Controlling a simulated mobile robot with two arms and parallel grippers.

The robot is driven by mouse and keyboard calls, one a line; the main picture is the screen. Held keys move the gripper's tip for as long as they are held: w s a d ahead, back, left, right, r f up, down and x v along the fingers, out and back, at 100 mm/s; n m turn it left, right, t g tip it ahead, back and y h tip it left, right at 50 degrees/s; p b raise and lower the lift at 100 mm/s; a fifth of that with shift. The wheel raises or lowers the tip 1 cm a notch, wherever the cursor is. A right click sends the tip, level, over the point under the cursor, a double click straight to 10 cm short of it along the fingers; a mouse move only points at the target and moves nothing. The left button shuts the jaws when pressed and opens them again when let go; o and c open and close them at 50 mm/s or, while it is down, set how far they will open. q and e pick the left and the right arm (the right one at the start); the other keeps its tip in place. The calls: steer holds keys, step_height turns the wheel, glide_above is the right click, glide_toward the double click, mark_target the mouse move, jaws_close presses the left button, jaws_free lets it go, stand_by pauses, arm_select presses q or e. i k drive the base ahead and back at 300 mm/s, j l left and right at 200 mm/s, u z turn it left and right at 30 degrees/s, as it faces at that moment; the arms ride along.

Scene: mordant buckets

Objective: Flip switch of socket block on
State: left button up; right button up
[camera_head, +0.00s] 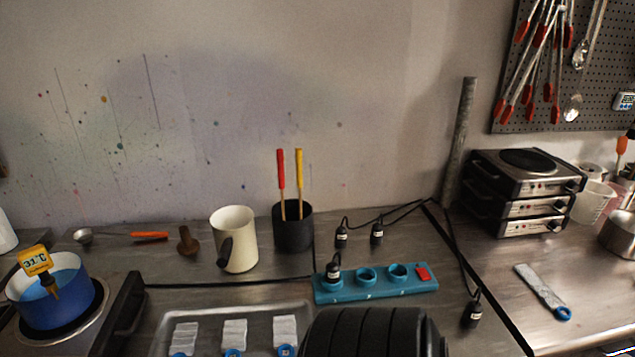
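The socket block (375,285) is a teal strip lying on the metal counter, with several round sockets in a row. Its red switch (423,273) sits at the right end; I cannot tell its position at this size. A black plug (333,271) stands in the leftmost socket, and the two sockets to its right are empty. Neither of my grippers shows in the head view.
A dark ribbed shape at the bottom hides the counter in front of the block. Loose plugs (376,234) lie behind it, and another plug (472,314) lies to the right. A black cup (293,228) and cream jug (239,240) stand behind left; a tray (205,317) lies front left.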

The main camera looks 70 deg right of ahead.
mark_target(422, 272)
steer(key=z, duration=2.7)
